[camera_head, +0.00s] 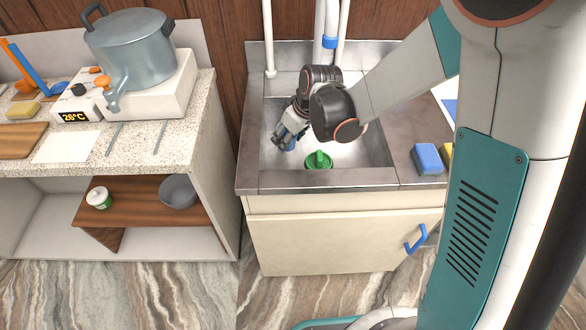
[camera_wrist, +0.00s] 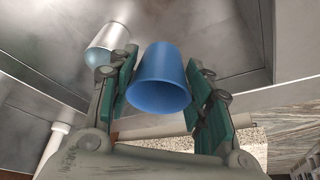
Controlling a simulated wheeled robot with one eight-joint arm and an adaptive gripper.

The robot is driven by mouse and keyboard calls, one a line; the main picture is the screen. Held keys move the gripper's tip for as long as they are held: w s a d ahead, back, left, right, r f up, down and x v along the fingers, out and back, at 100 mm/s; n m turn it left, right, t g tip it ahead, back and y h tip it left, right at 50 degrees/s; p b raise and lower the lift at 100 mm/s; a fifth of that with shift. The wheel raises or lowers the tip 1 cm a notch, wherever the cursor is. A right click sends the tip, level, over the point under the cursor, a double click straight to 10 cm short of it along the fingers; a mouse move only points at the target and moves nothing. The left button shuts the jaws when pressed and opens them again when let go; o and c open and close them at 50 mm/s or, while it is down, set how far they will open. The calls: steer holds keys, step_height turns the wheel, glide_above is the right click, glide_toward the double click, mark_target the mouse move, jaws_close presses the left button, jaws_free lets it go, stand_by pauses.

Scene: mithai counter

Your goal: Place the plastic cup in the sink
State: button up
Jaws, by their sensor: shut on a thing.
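The blue plastic cup (camera_wrist: 162,78) is between the two green-padded fingers of my gripper (camera_wrist: 162,60) in the wrist view. My gripper is shut on it. In the head view my gripper (camera_head: 287,133) is inside the outline of the sink basin (camera_head: 370,150), at its left side. Only a small blue part of the cup shows there, below the fingers. Whether the cup touches the basin floor I cannot tell.
A green object (camera_head: 318,160) lies in the basin near its front wall. A silver tumbler (camera_wrist: 108,42) is close to my left finger in the wrist view. A blue sponge (camera_head: 427,158) sits on the right rim. A counter with a large pot (camera_head: 130,48) stands left.

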step_height(320, 180, down, 13)
steer(key=b, duration=0.4)
steer(key=shift+b, duration=0.35)
steer(key=shift+f, duration=0.15)
steer(key=o, duration=1.2)
steer(key=shift+c, duration=0.2)
steer(key=s+d+r+m+t+p, duration=0.15)
steer(key=s+d+r, duration=0.25)
steer(key=r, duration=0.4)
steer(key=s+d+r+m+h+p, duration=0.1)
steer(key=s+d+r+p, duration=0.2)
steer(key=r, duration=0.6)
steer(key=s+d+r+m+t, duration=0.15)
steer(key=s+d+r, duration=0.25)
steer(key=r, duration=0.4)
steer(key=s+d+r+m+h, duration=0.1)
steer(key=s+d+r+m, duration=0.1)
steer(key=s, duration=0.4)
steer(key=s+d+r+m+h, duration=0.1)
steer(key=s+d+r+m, duration=0.1)
steer(key=s, duration=0.4)
steer(key=shift+d+r+m+t, duration=0.35)
steer(key=shift+d+r, duration=0.35)
steer(key=shift+d, duration=0.35)
